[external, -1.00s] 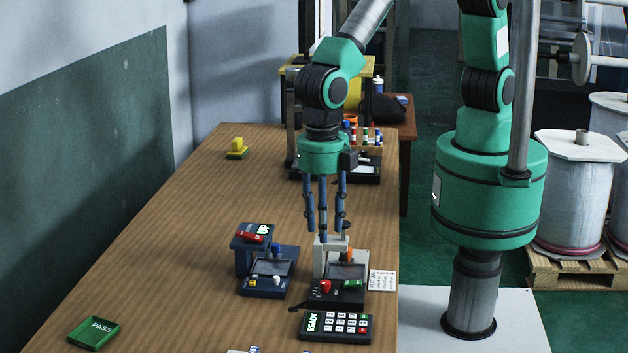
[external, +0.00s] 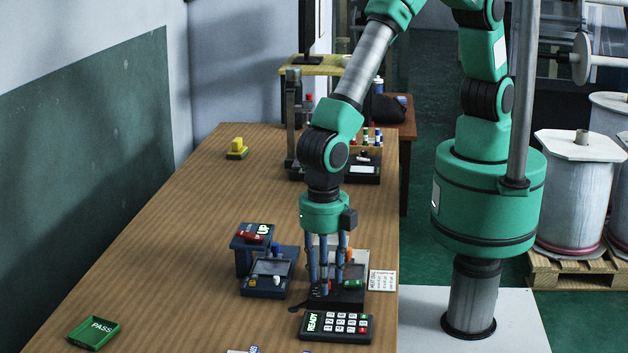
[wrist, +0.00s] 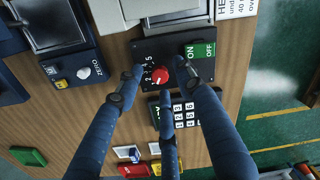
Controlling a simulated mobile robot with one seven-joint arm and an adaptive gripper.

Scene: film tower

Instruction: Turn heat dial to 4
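The heat dial is a red round knob (wrist: 160,75) on a black panel (wrist: 223,72), with white numbers along its left side in the wrist view. Its exact setting is too small to read. My gripper (wrist: 165,80) has three blue fingers, spread open around the dial, with tips to its left, right and below. I cannot tell whether any tip touches the knob. In the external view my gripper (external: 327,287) points straight down over the panel and its fingers hide most of the dial.
A green ON/OFF switch (wrist: 198,50) is right beside the dial. A keypad (external: 336,326) lies just in front of the panel. A blue device (external: 268,276) stands to the left, and a printed card (external: 381,280) to the right. The table's left part is mostly clear, with a green PASS tray (external: 94,332).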

